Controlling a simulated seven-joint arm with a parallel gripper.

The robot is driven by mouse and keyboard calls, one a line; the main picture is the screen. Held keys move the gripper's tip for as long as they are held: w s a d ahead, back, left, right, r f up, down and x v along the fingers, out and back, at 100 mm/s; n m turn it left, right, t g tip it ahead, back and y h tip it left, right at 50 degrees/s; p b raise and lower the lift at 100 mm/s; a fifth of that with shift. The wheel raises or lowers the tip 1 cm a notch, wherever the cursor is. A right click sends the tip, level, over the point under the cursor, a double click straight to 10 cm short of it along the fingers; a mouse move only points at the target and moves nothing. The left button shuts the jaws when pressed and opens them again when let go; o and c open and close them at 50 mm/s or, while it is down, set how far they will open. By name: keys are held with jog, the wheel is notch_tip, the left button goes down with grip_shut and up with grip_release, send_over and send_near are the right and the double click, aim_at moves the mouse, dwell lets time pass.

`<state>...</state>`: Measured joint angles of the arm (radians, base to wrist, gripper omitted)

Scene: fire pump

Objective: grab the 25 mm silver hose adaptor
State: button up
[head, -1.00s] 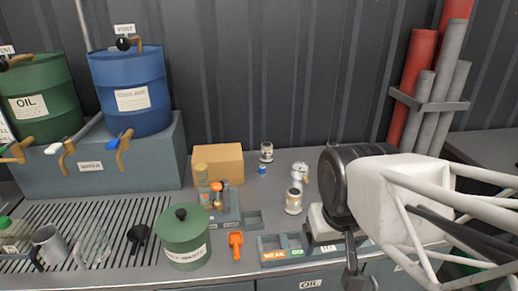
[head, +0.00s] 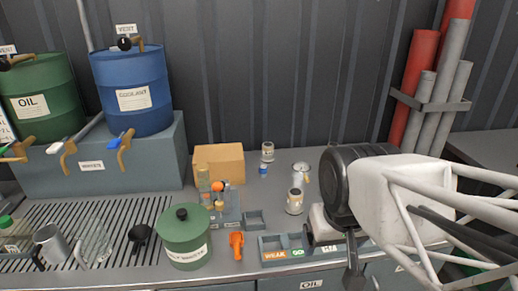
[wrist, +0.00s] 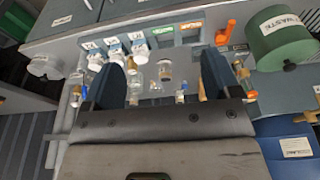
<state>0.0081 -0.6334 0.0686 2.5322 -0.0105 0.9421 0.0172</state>
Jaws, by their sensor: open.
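I cannot surely tell which item is the 25 mm silver hose adaptor; no size mark is legible. A small silver-topped item (head: 301,171) stands on the bench left of my arm in the head view. A rack of small fittings (head: 228,213) stands left of centre, with brass and orange pieces in it. My gripper (wrist: 162,62) is open, its two dark fingers wide apart with nothing held.
A green waste pot (head: 184,240), an orange tool (head: 236,245) and a sorting tray (head: 275,254) line the front. Labelled jars (head: 294,202) stand near my arm. A cardboard box (head: 218,164) is at the back. Some bench between box and jars is clear.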

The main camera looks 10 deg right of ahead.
dwell(0.3)
jog(key=w+a+m+g+y, duration=0.15)
jog(key=w+m+y, duration=0.75)
jog(key=w, duration=2.7)
jog(key=w+d+f+m+t, duration=0.1)
jog(key=w+f+m, duration=0.2)
jog(key=w, duration=0.3)
jog(key=w+d+f+m+y, duration=0.1)
jog(key=w+f+m, duration=0.15)
jog(key=w, duration=0.35)
jog(key=w+d+f+m+t, duration=0.1)
jog(key=w+f+m, duration=0.15)
jog(key=w, duration=0.45)
jog(key=m+t+y, duration=0.3)
jog(key=m, duration=0.3)
send_near(268, 152)
jog(key=w, duration=0.1)
jog(key=w+a, duration=0.1)
jog(key=w, duration=0.1)
jog(key=shift+w+a+r, duration=0.25)
jog(key=shift+w+r, duration=0.15)
jog(key=shift+a, duration=0.15)
jog(key=shift+w+a+f+g+h, duration=0.15)
jog(key=shift+w+a+f, duration=0.1)
jog(key=shift+a, duration=0.25)
jog(key=shift+w+a+f+g+h, duration=0.15)
jog(key=shift+w+a+f, duration=0.1)
jog(key=shift+a, duration=0.2)
jog(key=shift+a, duration=0.15)
